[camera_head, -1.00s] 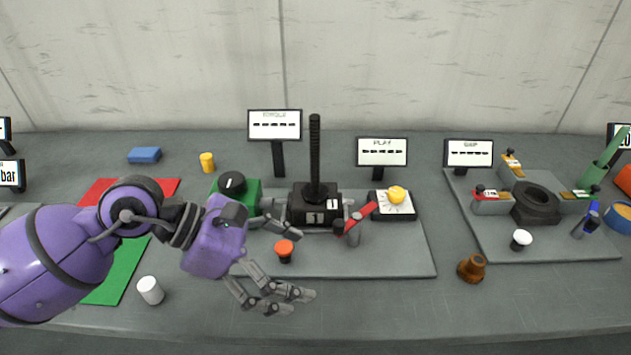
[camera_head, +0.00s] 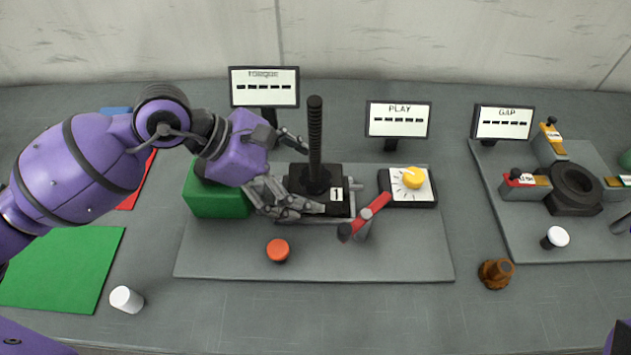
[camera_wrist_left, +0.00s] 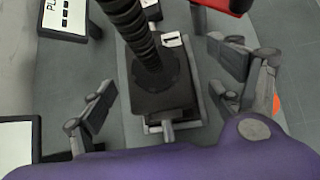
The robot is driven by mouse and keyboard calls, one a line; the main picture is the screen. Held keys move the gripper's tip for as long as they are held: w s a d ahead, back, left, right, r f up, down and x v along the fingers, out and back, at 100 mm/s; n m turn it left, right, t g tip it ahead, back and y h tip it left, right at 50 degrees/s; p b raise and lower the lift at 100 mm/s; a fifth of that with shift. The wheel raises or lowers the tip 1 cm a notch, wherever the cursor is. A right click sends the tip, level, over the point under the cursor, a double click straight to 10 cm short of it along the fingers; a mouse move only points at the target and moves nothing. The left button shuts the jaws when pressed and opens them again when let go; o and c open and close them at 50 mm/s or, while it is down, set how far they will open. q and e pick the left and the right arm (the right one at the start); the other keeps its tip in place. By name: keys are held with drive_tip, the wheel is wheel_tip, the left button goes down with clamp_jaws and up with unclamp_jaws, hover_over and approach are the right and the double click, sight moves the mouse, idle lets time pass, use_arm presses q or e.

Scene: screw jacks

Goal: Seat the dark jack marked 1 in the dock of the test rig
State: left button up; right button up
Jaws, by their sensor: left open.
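The dark jack (camera_head: 316,177) marked 1 stands upright, its ribbed screw pointing up. Its base sits at a metal frame (camera_head: 345,219) on the grey plate (camera_head: 230,262), with a red-handled lever (camera_head: 372,208) beside it. I cannot tell whether it is fully down in the frame. My left gripper (camera_head: 290,172) is open, with its fingers around the near and far sides of the jack. In the left wrist view the jack (camera_wrist_left: 160,90) stands between the spread fingers, with gaps on both sides. The fingers partly hide the base in the head view. My right gripper is out of view.
On the plate are a green box (camera_head: 217,202), an orange button (camera_head: 278,250) and a yellow dial (camera_head: 413,178). Screens (camera_head: 398,120) stand behind. A second plate (camera_head: 520,235) at right carries a dark ring (camera_head: 575,184).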

sight(317, 142)
use_arm(q)
drive_tip(key=x, duration=0.3)
drive_tip(key=shift+w+d+f, duration=0.15)
drive_tip(key=shift+w+d, duration=0.05)
drive_tip(key=shift+w, duration=0.05)
drive_tip(key=c, duration=2)
drive_tip(key=shift+w+d+r, duration=0.1)
drive_tip(key=shift+w+r, duration=0.05)
drive_tip(key=shift+r, duration=0.2)
clamp_jaws()
drive_tip(key=shift+r, duration=4.75)
